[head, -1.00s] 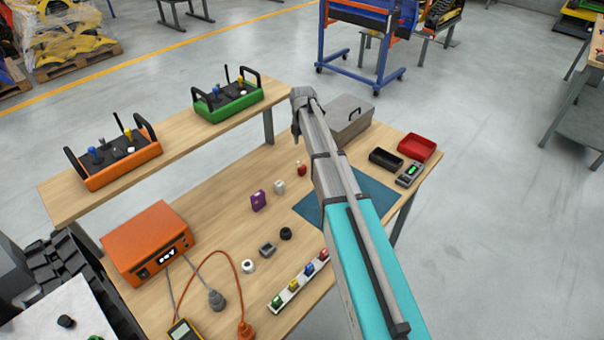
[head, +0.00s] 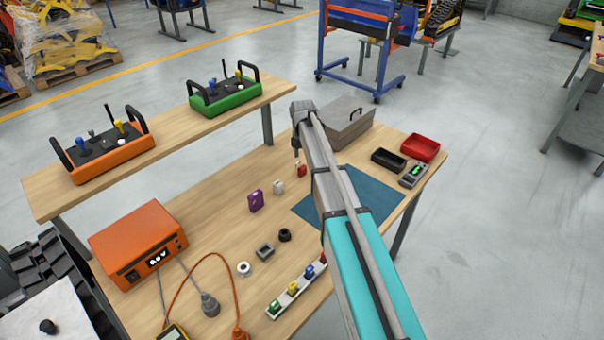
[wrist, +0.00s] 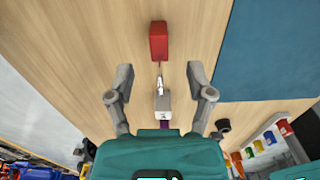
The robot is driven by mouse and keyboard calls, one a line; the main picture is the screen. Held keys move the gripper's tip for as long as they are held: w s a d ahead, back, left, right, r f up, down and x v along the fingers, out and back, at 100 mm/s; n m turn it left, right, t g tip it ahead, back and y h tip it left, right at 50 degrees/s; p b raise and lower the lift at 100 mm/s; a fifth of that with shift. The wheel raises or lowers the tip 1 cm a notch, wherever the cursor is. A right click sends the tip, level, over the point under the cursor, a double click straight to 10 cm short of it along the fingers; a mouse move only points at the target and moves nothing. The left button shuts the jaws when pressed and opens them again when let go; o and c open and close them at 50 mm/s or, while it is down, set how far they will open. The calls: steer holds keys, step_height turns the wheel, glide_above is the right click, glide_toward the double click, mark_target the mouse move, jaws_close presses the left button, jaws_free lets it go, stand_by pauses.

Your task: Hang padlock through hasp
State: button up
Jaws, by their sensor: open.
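My gripper (wrist: 159,76) is open and empty, with its two fingers spread. In the head view it (head: 297,148) hangs at the end of the arm above the table. A red padlock-like body (wrist: 158,42) lies ahead of the fingertips, and also shows in the head view (head: 301,170). A small white-grey block (wrist: 162,106) with a thin metal part is in line between the fingers, apart from both. In the head view that block (head: 278,187) stands between the red piece and a purple tag-like piece (head: 256,202). I cannot tell which piece is the hasp.
A rail of coloured small locks (head: 292,290) lies at the table's front edge. A blue mat (head: 372,203), grey toolbox (head: 345,122), black tray (head: 388,160) and red tray (head: 420,148) are to the right. An orange box (head: 138,243) with cables stands left. A raised shelf (head: 165,135) carries two controllers.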

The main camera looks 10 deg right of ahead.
mark_target(302, 167)
steer(key=shift+f, duration=0.1)
stand_by(0.3)
steer(key=shift+a+f+b, duration=0.15)
steer(key=shift+f+b, duration=2.35)
steer(key=shift+b, duration=0.1)
jaws_close()
